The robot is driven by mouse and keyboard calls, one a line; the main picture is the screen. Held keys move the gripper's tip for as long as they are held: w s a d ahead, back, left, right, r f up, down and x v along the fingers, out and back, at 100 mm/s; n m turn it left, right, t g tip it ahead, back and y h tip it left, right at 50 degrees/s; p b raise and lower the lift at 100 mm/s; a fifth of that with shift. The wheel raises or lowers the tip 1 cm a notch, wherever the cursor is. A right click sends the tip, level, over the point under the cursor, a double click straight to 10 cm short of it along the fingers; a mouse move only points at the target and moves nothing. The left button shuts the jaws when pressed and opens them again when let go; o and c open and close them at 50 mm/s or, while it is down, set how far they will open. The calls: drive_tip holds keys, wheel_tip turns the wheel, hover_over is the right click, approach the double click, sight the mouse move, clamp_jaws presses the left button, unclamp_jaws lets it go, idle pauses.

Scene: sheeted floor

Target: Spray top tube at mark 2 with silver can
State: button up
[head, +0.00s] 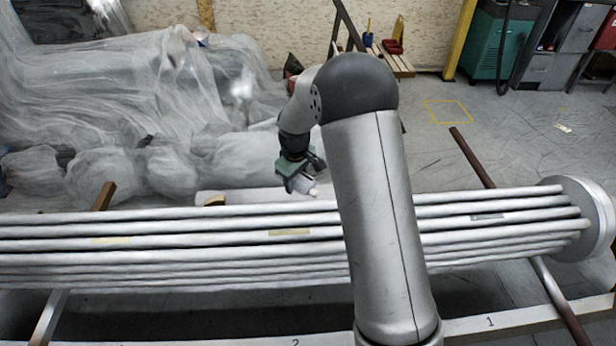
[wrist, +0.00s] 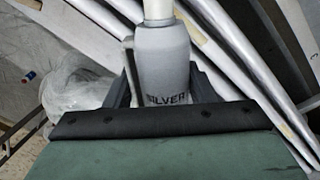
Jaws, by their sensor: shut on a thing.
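My gripper (head: 302,178) is shut on the silver can (head: 306,187), beyond the far side of the tube bundle in the head view. In the wrist view the can (wrist: 162,58) is grey with a pale top and part of the word SILVER, held between the dark fingers of my gripper (wrist: 164,84). The top tube (head: 240,212) runs left to right along the far edge of the bundle; my arm hides part of its length. Mark 2 (head: 295,343) is a number on the front rail, cut by the bottom edge. I cannot tell whether any spray is coming out.
Mark 1 (head: 490,322) is on the front rail further right. The tubes end at a round metal plate (head: 587,218) on the right. Brown bars (head: 562,302) support the bundle. Plastic sheeting (head: 130,110) covers bulky things behind left. Open floor (head: 450,110) lies behind right.

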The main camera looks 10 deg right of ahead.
sight(309, 178)
drive_tip(key=w+a, duration=0.2)
drive_tip(key=a, duration=1.6)
drive_tip(key=shift+w+a+p, duration=0.25)
drive_tip(key=shift+a+p, duration=0.05)
drive_tip(key=shift+a, duration=0.1)
drive_tip(key=shift+o, duration=0.2)
drive_tip(key=c, duration=0.6)
drive_tip(key=s+d, duration=0.1)
drive_tip(key=d, duration=0.6)
drive_tip(key=s+d, duration=0.1)
drive_tip(key=d, duration=0.7)
drive_tip(key=s+d+b, duration=0.1)
drive_tip(key=d, duration=0.6)
drive_tip(key=shift+d, duration=0.2)
drive_tip(key=o, duration=0.6)
drive_tip(key=shift+c, duration=0.2)
drive_tip(key=shift+r, duration=0.1)
